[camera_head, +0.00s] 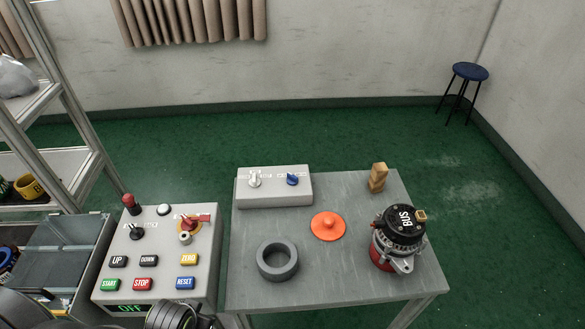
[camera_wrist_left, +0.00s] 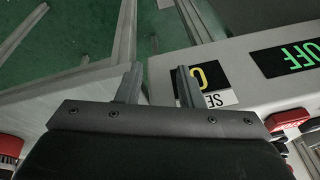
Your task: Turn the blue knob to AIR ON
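The blue knob (camera_head: 292,179) sits on the right part of a light grey box (camera_head: 275,199) at the back left of the grey table. A white knob (camera_head: 254,180) sits to its left on the same box. The lettering by the knobs is too small to read. In the left wrist view my left gripper (camera_wrist_left: 158,84) has its two fingers apart with nothing between them, beside the control panel's edge. In the head view a dark part of my left arm shows at the bottom, below the panel, far from the blue knob. My right gripper is not in view.
A control panel (camera_head: 207,262) with several buttons and levers stands left of the table. The grey table (camera_head: 345,275) holds a grey ring (camera_head: 277,261), an orange disc (camera_head: 328,226), a brass block (camera_head: 378,178) and an alternator (camera_head: 399,238). Shelving stands at far left.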

